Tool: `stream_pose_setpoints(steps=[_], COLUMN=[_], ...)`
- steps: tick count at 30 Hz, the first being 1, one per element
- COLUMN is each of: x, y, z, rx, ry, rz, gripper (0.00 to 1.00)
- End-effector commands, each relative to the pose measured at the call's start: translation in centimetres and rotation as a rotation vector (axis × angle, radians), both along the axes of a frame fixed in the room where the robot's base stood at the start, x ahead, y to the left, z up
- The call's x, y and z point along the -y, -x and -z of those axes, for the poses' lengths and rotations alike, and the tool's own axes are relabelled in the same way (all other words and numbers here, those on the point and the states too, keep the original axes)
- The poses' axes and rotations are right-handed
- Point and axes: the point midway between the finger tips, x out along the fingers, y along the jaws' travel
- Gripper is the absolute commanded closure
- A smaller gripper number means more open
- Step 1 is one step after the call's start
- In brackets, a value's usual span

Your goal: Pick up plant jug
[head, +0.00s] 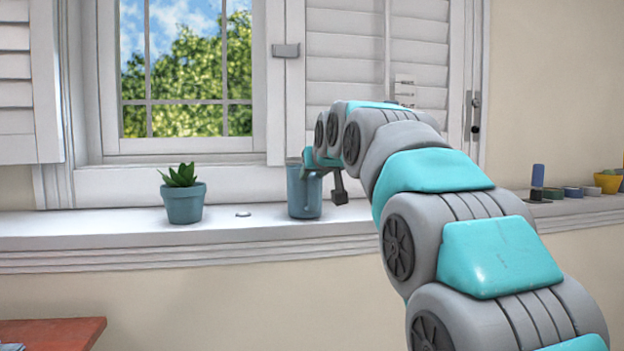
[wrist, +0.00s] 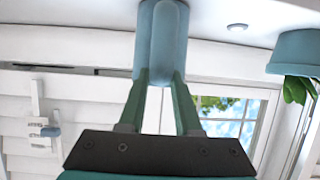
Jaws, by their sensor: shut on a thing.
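The plant jug (head: 304,195) is a blue-grey, upright, cup-like vessel on the white window sill, below the window's right side. In the wrist view the jug (wrist: 161,38) shows upside down at top centre. My gripper (head: 311,167) reaches it from the right at its upper part. In the wrist view the two green fingers of my gripper (wrist: 161,75) are shut on the jug, one on each side. The jug appears to stand on the sill; I cannot tell whether there is a small gap under it. My gripper hides part of its rim.
A potted succulent (head: 184,200) stands on the sill (head: 120,228) to the left. A small white disc (head: 243,212) lies between it and the jug. Shutters and the window are close behind. Small items and a yellow pot (head: 608,182) are far right. A reddish table (head: 50,333) is lower left.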

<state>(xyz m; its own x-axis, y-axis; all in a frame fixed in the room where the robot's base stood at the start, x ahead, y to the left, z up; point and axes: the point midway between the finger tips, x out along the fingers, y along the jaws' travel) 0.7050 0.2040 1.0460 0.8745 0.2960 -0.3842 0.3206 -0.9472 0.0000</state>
Motion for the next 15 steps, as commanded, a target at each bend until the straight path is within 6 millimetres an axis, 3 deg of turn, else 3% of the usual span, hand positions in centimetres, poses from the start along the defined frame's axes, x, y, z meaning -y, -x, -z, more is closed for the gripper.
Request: stream_pose_setpoints(steps=[15], x=[0.0], y=[0.0], z=[-2.7], rx=[0.005], ry=[-0.002], rz=[0.000], gripper=[1.00])
